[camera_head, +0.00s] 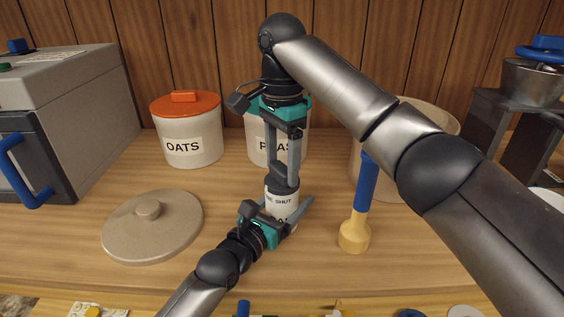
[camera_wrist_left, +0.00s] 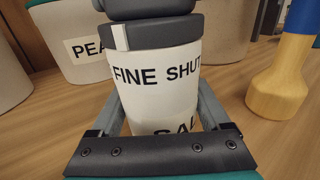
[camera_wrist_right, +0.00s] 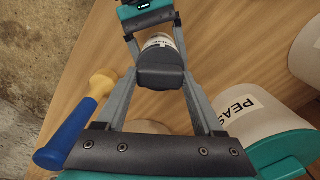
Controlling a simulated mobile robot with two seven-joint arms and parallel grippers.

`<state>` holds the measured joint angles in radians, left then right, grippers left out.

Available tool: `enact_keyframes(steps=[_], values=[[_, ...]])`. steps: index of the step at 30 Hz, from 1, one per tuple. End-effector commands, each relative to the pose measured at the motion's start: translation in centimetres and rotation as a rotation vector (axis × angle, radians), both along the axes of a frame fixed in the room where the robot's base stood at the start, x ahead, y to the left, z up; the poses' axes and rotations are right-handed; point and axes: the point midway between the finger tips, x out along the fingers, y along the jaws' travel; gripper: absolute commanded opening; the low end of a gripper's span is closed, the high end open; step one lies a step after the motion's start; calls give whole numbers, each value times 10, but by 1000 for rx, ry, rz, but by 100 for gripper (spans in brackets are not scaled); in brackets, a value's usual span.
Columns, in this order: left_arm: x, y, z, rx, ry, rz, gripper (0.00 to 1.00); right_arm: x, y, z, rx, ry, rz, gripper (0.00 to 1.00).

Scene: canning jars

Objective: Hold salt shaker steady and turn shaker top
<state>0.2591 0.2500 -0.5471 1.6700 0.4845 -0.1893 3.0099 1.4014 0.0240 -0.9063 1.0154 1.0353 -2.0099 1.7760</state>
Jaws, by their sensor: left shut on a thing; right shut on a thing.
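The salt shaker (camera_head: 283,208) stands upright on the wooden counter, white with black lettering. Its label reads "FINE SHUT" above a partly hidden "SAL" in the left wrist view (camera_wrist_left: 160,80). The dark grey shaker top (camera_wrist_right: 160,68) carries a small white mark on its rim, at the left in the left wrist view. My left gripper (camera_head: 280,217) comes in low from the front and is shut around the white body. My right gripper (camera_head: 284,180) points straight down and is shut on the top. Its fingers lie on either side of the top in the right wrist view.
A blue-handled wooden tool (camera_head: 354,234) stands close to the right. A round beige lid (camera_head: 150,226) lies at left. Behind are the OATS canister (camera_head: 187,133), the PEAS canister (camera_head: 254,150) and a large beige pot (camera_head: 440,118). A grey box (camera_head: 85,95) stands far left.

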Motion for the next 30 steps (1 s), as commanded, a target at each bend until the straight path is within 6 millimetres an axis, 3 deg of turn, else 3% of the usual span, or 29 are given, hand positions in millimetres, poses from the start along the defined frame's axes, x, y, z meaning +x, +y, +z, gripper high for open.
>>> enact_keyframes(steps=[1,9,20,30], values=[[0,1,-1,2,2,1,0,1,-1,1,-1,-3,-1,73],[0,1,-1,2,2,1,0,0,0,1,0,-1,0,100],[0,1,-1,3,3,1,0,1,0,8,0,-2,1,100],[0,0,-1,2,2,1,0,1,-1,61,-2,-5,-2,100]])
